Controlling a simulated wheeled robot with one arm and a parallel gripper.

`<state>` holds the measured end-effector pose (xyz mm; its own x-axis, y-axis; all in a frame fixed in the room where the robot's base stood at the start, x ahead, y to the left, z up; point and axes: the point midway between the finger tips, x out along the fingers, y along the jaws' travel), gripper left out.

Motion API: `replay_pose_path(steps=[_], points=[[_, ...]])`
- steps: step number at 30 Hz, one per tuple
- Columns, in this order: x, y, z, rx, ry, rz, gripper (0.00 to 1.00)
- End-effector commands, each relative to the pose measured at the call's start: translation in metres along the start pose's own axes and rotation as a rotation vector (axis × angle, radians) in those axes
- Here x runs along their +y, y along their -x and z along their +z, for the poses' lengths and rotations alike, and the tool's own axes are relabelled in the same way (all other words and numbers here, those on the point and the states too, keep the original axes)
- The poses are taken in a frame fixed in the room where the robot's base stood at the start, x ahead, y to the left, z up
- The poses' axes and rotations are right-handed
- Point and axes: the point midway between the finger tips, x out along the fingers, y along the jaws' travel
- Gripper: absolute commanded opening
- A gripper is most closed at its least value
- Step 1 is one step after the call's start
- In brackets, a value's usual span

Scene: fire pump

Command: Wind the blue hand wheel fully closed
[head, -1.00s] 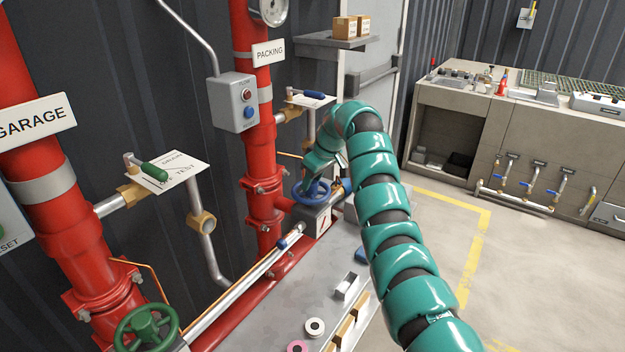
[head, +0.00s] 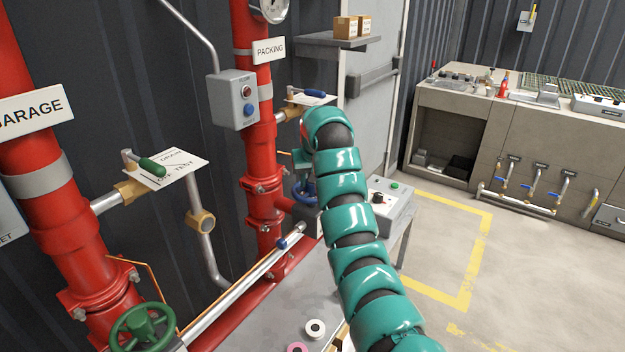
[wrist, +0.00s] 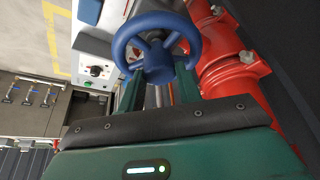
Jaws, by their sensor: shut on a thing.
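The blue hand wheel (head: 304,190) sits low beside the red riser marked PACKING in the head view, partly hidden behind my teal arm. In the wrist view the blue hand wheel (wrist: 157,47) fills the top middle, with its spokes and hub facing me. My gripper (wrist: 158,85) has a green finger on either side of the wheel's near part, by the hub and rim. It is shut on the wheel. In the head view my fingertips are mostly hidden by the arm.
A green hand wheel (head: 143,328) is at lower left on the GARAGE riser. A grey control box (head: 388,203) with knobs stands right of the blue wheel. A grey switch box (head: 233,100) hangs above. The floor at right is clear.

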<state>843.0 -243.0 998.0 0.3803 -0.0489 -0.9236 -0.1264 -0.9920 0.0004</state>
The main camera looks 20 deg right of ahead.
Motion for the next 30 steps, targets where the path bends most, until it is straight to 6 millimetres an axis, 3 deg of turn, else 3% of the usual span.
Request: replay_pose_path(steps=[7, 21, 30], points=[[-0.0024, 0.0008, -0.0007, 0.001, -0.058, 0.024, 0.0], [-0.0044, 0.0028, -0.0027, -0.001, -0.591, 0.245, 0.0], [-0.0034, 0.0009, -0.002, 0.002, -0.646, 0.267, 0.0]])
